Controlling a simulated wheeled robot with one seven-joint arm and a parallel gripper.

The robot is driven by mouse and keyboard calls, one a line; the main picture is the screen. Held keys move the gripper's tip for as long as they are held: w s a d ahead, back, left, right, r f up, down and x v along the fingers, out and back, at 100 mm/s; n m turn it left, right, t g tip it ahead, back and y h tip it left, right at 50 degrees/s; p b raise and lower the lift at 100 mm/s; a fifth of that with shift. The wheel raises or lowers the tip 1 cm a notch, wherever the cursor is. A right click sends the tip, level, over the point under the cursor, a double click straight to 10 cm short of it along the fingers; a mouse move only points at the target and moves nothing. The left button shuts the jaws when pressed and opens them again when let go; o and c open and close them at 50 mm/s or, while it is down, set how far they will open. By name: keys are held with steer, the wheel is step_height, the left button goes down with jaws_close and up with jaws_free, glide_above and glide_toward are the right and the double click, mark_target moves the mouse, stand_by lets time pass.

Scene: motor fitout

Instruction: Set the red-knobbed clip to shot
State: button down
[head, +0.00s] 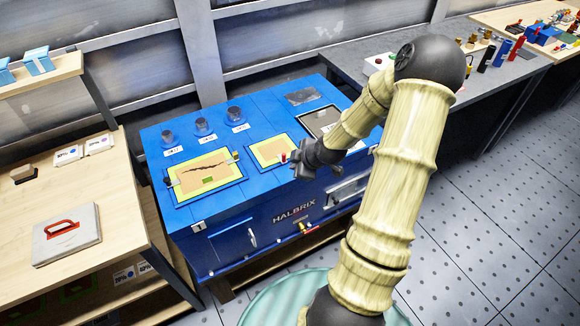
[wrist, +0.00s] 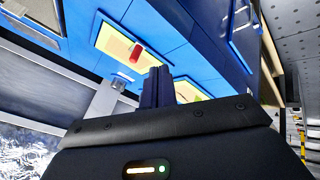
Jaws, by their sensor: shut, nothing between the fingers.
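The blue HALBRIX machine (head: 232,222) has framed yellow panels on its top. The red-knobbed clip (head: 283,157) is at the right part of the smaller yellow panel (head: 268,151), close to my gripper. Its red knob (wrist: 136,52) shows in the wrist view, just beyond and left of my fingertips. I cannot tell which setting the clip is at. My gripper (head: 298,171) is shut and empty, low over the machine's top at the panel's near right side. Its closed fingers (wrist: 158,84) point toward the panel in the wrist view. I cannot tell whether they touch the knob.
A larger yellow panel (head: 193,173) with a dark crack line lies to the left. Several dark round knobs (head: 201,126) stand behind the panels. A dark-screened frame (head: 319,119) is at the right. A wooden table (head: 115,205) stands left and a grey bench (head: 350,61) behind right.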

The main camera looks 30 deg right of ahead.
steer(key=v, duration=0.4)
steer(key=shift+a, duration=0.2)
steer(key=s+a+r+m+g+h+p, duration=0.1)
steer(key=s+a+r+m+g, duration=0.3)
steer(key=s+a+r+m, duration=0.7)
steer(key=s+a+r+p, duration=0.1)
steer(key=s+a, duration=0.2)
steer(key=a, duration=0.1)
steer(key=shift+a+r+m+g+h+p, duration=0.25)
steer(key=shift+m+g+h+p, duration=0.05)
steer(key=shift+m+h+p, duration=0.1)
steer(key=shift+w, duration=0.1)
